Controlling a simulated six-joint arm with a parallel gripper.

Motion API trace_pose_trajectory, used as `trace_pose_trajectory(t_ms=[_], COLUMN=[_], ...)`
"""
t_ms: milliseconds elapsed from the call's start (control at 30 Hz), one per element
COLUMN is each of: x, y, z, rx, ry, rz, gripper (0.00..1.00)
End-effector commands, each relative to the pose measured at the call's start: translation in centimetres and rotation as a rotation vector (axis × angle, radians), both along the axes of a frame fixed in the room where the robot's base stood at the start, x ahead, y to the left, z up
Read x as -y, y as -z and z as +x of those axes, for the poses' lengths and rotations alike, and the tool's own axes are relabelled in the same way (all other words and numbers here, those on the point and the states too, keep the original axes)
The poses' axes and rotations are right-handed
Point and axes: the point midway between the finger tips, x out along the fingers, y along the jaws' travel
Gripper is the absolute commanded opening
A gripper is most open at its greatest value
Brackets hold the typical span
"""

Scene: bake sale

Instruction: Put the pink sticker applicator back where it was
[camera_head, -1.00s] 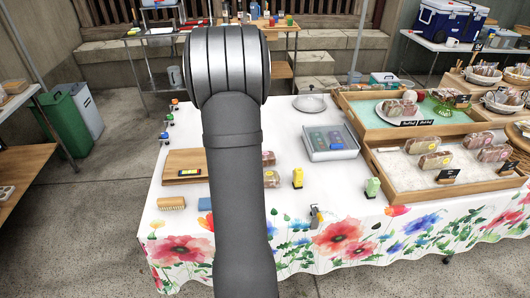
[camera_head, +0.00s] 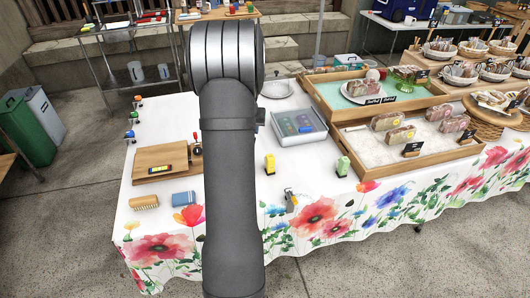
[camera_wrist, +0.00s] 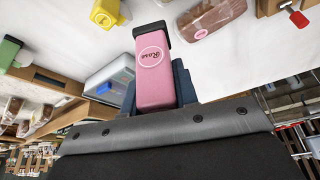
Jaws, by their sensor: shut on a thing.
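In the wrist view the pink sticker applicator (camera_wrist: 155,70), with a dark cap end and a round "Rose" label, is held between the dark fingers of my gripper (camera_wrist: 156,90). White tablecloth shows beyond it. In the head view my arm hides the gripper and the pink applicator. A yellow applicator (camera_head: 270,164) and a green applicator (camera_head: 343,166) stand apart near the table's front edge. The yellow one (camera_wrist: 105,12) and green one (camera_wrist: 9,52) also show at the upper left of the wrist view.
A grey tray (camera_head: 313,136) with coloured items lies behind the yellow applicator. Wooden display trays (camera_head: 424,160) fill the table's right side. A wooden board (camera_head: 150,158), brush (camera_head: 144,202) and blue block (camera_head: 184,198) lie left of my arm. A wrapped loaf (camera_wrist: 208,18) shows in the wrist view.

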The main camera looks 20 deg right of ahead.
Motion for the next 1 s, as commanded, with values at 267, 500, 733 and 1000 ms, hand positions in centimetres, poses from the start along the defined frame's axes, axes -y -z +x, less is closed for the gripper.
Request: trace_pose_trajectory(t_ms=[267, 500, 733, 1000], x=[12.0, 15.5, 12.7, 9.0], y=[3.2, 4.5, 7.1, 10.4], z=[1.2, 1.4, 4.6, 8.7], rx=[0.006, 0.011, 0.011, 0.012], ry=[0.036, 0.039, 0.035, 0.036], rz=[-0.001, -0.002, -0.003, -0.004], gripper=[0.07, 0.07, 0.07, 0.07])
